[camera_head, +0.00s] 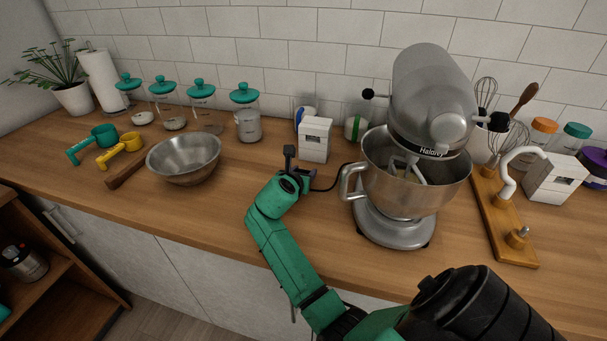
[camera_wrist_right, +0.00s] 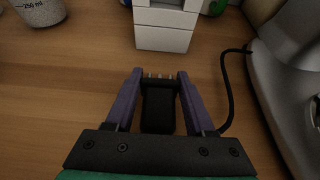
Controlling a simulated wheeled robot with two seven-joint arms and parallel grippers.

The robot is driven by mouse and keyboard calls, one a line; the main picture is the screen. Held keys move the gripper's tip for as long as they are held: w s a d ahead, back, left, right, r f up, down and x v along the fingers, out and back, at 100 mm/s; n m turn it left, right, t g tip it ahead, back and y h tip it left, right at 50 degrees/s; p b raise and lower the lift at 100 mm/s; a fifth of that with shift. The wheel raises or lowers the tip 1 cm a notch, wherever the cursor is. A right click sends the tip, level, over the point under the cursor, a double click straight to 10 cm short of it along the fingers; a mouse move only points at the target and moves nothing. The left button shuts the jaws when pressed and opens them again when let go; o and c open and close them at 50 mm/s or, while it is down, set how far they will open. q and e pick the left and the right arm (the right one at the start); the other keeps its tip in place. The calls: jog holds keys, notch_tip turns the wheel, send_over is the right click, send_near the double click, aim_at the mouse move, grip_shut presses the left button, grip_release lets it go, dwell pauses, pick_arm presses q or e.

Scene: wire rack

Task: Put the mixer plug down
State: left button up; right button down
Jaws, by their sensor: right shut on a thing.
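My right gripper (camera_head: 291,165) is over the counter, left of the stand mixer (camera_head: 391,190). In the wrist view, the right gripper's (camera_wrist_right: 160,76) purple fingers are shut on the black mixer plug (camera_wrist_right: 158,108). Its metal prongs point away from me toward a white box-shaped unit. A black cord (camera_wrist_right: 225,95) runs from the plug's side toward the mixer. In the head view the plug is mostly hidden by the gripper. I cannot tell whether the plug touches the counter. My left gripper is not in view.
The white unit (camera_head: 315,139) stands just beyond the gripper and also shows in the wrist view (camera_wrist_right: 166,27). A metal bowl (camera_head: 184,158) is at left. Glass jars with teal lids (camera_head: 244,94) line the wall. A wooden board (camera_head: 505,220) lies right of the mixer.

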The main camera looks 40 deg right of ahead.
jog(key=shift+f, duration=0.4)
jog(key=shift+f, duration=0.25)
jog(key=shift+c, duration=1.3)
grip_release()
jog(key=shift+r, duration=0.25)
jog(key=v, duration=1.2)
jog(key=shift+s+r, duration=0.1)
jog(key=shift+r, duration=0.15)
